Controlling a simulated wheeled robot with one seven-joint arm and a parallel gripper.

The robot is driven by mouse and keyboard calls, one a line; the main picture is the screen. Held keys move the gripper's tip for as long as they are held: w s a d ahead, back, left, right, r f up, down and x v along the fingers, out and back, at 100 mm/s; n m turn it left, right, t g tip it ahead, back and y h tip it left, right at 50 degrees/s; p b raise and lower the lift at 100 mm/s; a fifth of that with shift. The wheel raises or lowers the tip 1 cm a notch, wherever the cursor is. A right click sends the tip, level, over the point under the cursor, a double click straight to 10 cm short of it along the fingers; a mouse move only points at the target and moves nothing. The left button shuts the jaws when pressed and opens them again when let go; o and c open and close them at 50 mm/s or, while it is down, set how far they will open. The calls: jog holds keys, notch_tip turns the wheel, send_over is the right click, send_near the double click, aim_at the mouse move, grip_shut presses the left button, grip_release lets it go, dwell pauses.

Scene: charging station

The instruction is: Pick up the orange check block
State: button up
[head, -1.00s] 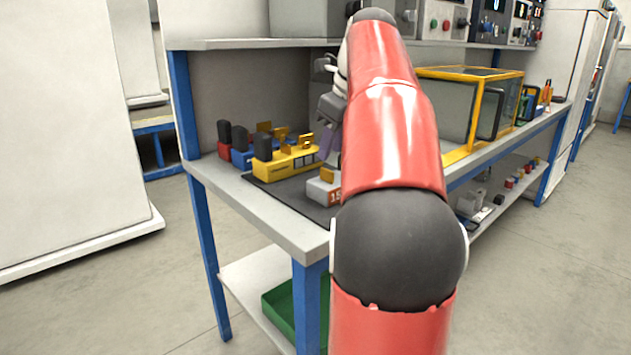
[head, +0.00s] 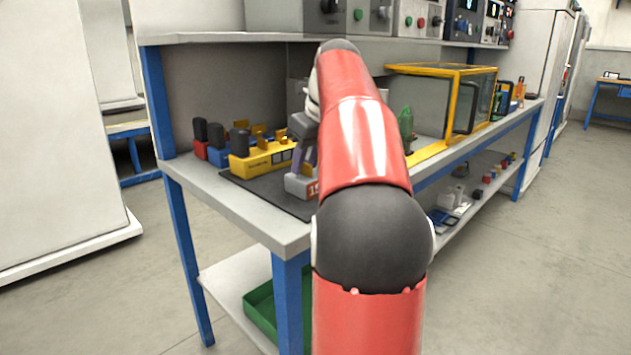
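My gripper (head: 298,168) is down at a small grey block-shaped station with a red number label (head: 299,186), on the dark mat (head: 245,183) near the bench's front left. My red arm hides most of the gripper, and I cannot see whether its fingers are apart or hold anything. I cannot pick out the orange check block for certain; the orange piece seen earlier on top of the grey station is now hidden behind the gripper. Other orange-yellow tabs (head: 260,131) stand up from the row of chargers behind.
A yellow charger (head: 258,159) with a black battery (head: 239,142) stands left of the gripper, with blue and red ones behind it. A yellow-framed clear case (head: 440,71) and a green object (head: 405,124) are right of my arm. A shelf (head: 225,38) hangs above the bench (head: 255,222).

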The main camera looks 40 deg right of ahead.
jog(key=shift+c, duration=0.4)
grip_shut()
dwell(0.9)
